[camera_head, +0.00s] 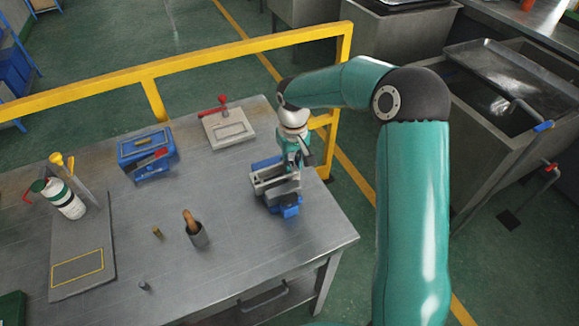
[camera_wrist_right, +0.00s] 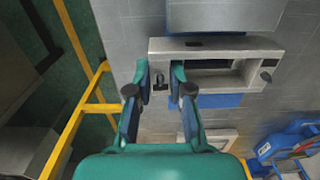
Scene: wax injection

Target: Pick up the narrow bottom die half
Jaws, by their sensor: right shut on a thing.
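The narrow bottom die half (camera_head: 268,182) looks like a grey metal rectangular frame with an open middle, at the right end of the table. Blue parts (camera_head: 290,211) show beneath and beside it; I cannot tell whether it touches them. My right gripper (camera_head: 300,163) reaches down onto it from above. In the right wrist view the die half (camera_wrist_right: 225,45) lies across the top middle, and the fingers of the right gripper (camera_wrist_right: 160,88) are shut on its left end wall, one on each side. My left gripper is not in view.
A blue fixture with a red handle (camera_head: 147,152) and a light plate with a red clamp (camera_head: 228,128) stand behind on the table. A yellow rail (camera_head: 190,62) runs behind. The front right tabletop is clear.

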